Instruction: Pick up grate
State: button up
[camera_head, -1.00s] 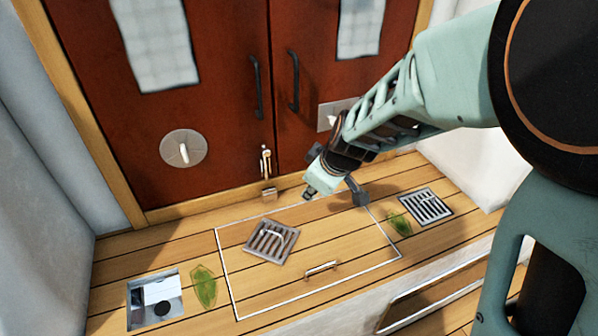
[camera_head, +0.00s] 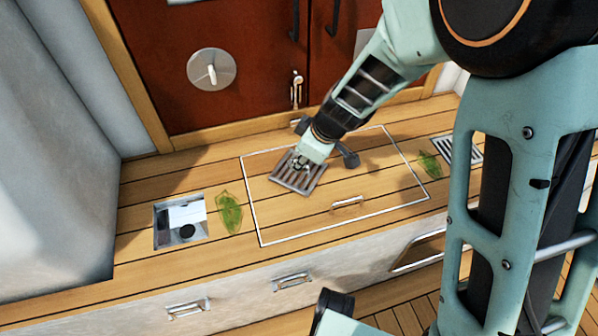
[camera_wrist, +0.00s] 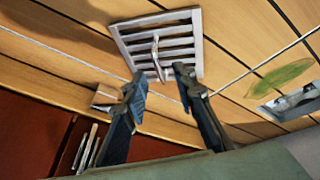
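A square metal grate (camera_head: 287,184) with slots and a raised curved handle lies on the wooden hatch (camera_head: 385,185). The grate also shows at the top of the wrist view (camera_wrist: 192,40), with its handle (camera_wrist: 157,55) standing up from the slats. My gripper (camera_head: 299,163) is over the grate in the head view and partly covers it. In the wrist view my gripper (camera_wrist: 158,82) has its two fingers spread apart with nothing between the tips. The handle lies ahead of the gap between them, and I cannot tell the exact distance.
An open square recess (camera_head: 182,240) is at the left, with a green leaf (camera_head: 229,212) beside it. Another grate (camera_head: 465,150) and leaf (camera_head: 430,164) are at the right. The hatch has a small handle (camera_head: 347,202). Red doors (camera_head: 240,40) stand behind.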

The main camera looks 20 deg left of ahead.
jog(key=x, duration=0.2)
jog(key=shift+w+a+f, duration=0.1)
jog(key=shift+f, duration=0.2)
grip_shut()
jog(key=shift+r, duration=0.1)
